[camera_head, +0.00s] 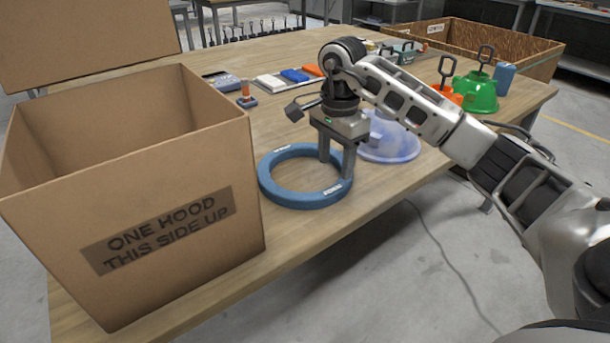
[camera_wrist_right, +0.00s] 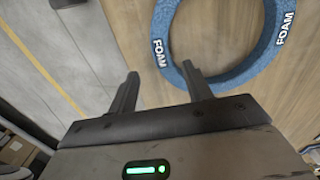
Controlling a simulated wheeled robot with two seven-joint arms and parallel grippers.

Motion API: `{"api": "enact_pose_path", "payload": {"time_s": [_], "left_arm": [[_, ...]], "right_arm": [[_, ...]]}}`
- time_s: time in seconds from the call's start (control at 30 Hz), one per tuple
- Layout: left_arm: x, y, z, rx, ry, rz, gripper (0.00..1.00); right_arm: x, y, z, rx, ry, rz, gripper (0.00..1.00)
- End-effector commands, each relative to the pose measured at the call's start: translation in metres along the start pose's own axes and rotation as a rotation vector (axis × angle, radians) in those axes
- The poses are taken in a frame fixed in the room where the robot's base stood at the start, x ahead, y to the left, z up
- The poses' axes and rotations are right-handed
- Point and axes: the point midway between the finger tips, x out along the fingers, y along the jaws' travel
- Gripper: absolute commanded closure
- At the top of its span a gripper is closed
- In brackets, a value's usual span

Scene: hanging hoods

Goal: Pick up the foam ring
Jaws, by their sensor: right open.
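The blue foam ring (camera_head: 272,186) lies flat on the wooden table, to the right of the large cardboard box. White lettering shows on its top. My right gripper (camera_head: 336,167) points down at the ring's right side, its two fingers apart with nothing between them. In the right wrist view, the ring (camera_wrist_right: 236,78) lies beyond the fingertips of the gripper (camera_wrist_right: 160,69). One fingertip overlaps the ring's edge there, and the other is over bare table outside it. I cannot tell the exact height of the fingertips above the ring. My left gripper is not in view.
An open cardboard box (camera_head: 205,165) stands at the left. A translucent bluish dome (camera_head: 392,145) sits just behind the gripper. A green hood (camera_head: 477,94), an orange hood (camera_head: 449,95) and a brown crate (camera_head: 535,55) are farther right. The table's front edge is close to the ring.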

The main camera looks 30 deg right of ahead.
Motion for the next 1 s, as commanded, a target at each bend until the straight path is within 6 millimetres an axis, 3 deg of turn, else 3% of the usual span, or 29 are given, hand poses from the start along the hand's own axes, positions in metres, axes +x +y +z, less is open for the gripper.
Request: {"api": "enact_pose_path", "payload": {"time_s": [0.27, 0.53, 0.83, 0.87, 1.0], "left_arm": [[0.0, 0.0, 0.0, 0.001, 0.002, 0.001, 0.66], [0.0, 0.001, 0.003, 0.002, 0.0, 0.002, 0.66], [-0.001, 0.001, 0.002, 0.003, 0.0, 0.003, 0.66], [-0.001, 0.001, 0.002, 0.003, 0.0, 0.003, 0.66], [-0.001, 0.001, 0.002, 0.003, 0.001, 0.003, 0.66]], "right_arm": [[0.023, 0.0, 0.001, 0.0, -0.002, 0.001, 0.5], [0.061, 0.001, 0.001, 0.001, -0.002, 0.001, 0.5], [0.066, 0.0, 0.001, 0.001, 0.0, -0.001, 0.5], [0.066, 0.0, 0.001, 0.001, 0.0, -0.001, 0.56], [0.066, 0.0, 0.001, 0.001, 0.0, -0.001, 0.95]]}}
